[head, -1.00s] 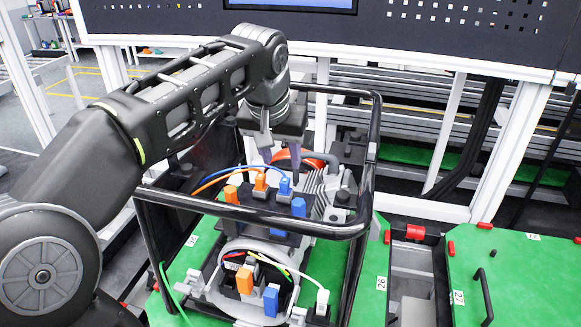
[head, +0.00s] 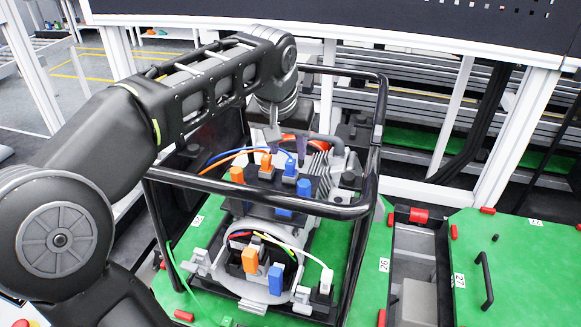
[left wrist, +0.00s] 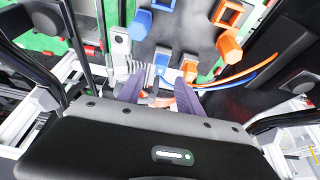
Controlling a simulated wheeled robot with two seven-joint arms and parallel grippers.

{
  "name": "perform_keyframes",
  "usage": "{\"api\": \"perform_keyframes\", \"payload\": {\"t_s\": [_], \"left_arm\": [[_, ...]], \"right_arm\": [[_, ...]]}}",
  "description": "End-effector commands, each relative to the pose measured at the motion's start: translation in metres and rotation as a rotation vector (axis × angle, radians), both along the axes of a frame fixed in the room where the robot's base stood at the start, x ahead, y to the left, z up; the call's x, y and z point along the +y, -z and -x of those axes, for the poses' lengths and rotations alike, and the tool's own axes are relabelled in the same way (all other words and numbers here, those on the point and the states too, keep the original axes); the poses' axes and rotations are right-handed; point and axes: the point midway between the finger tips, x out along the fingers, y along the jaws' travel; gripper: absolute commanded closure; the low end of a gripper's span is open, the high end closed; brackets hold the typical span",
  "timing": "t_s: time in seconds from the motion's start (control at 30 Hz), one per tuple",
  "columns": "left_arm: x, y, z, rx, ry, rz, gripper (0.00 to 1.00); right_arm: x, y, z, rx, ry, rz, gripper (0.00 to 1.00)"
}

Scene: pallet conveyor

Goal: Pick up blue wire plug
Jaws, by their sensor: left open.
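My left gripper (head: 288,142) is open above the back of the machine unit, and its fingers also show in the left wrist view (left wrist: 161,82). A blue plug with a blue wire (head: 289,166) stands just below and in front of the fingers. In the left wrist view a blue plug (left wrist: 162,62) shows just beyond the fingertips, between their lines, with no visible grip on it. An orange plug (head: 266,163) stands close on its left in the head view. More blue plugs stand nearer on the unit (head: 304,187) and at its front (head: 275,279). My right gripper is out of view.
A black tubular frame (head: 260,205) surrounds the unit, and my left arm reaches over it. Other orange plugs (head: 237,175) and a white plug (head: 326,281) stand around. The green pallet (head: 375,262) lies beneath; another green plate (head: 520,270) is at the right.

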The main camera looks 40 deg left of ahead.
Motion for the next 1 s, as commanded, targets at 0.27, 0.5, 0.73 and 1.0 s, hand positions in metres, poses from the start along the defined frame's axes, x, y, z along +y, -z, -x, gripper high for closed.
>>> {"api": "perform_keyframes", "payload": {"t_s": [0.27,0.5,0.73,1.0], "left_arm": [[0.005,0.035,-0.012,0.003,0.0,0.0,0.57],[0.006,0.044,-0.015,0.0,-0.001,0.0,0.57],[0.006,0.043,-0.015,0.0,0.0,0.0,0.57],[0.006,0.043,-0.015,0.0,0.0,0.0,0.61]], "right_arm": [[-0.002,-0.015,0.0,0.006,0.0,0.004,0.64],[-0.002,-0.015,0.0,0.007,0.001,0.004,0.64],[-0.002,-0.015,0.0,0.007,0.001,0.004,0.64],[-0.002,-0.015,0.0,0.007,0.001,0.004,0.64]]}}
